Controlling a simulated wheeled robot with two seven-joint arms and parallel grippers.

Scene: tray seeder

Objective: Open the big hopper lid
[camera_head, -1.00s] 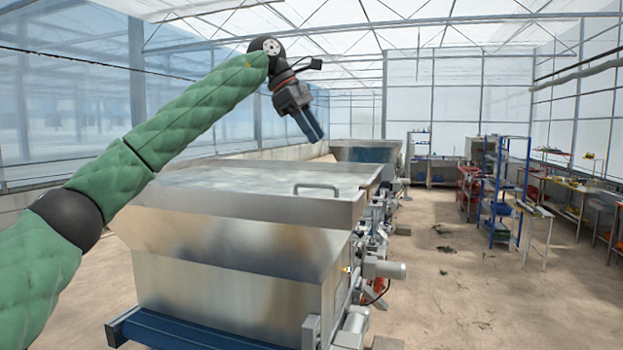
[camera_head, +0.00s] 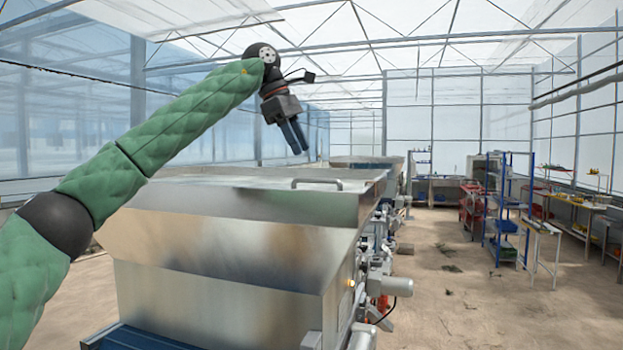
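The big metal hopper (camera_head: 215,248) stands in front of me, left of centre. Its flat lid (camera_head: 225,184) lies shut across the top. A bar handle (camera_head: 317,181) is on the lid near its right edge. My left gripper (camera_head: 295,138) hangs above the lid, pointing down, a little left of the handle and apart from it. Its two blue fingers show a narrow gap between them and hold nothing. My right gripper is not in view.
A second hopper (camera_head: 366,162) stands behind the big one. Machine parts with a motor (camera_head: 390,286) stick out on the hopper's right side. A blue shelf rack (camera_head: 500,210) and work tables (camera_head: 575,222) stand at the right. The floor (camera_head: 455,290) between is mostly clear.

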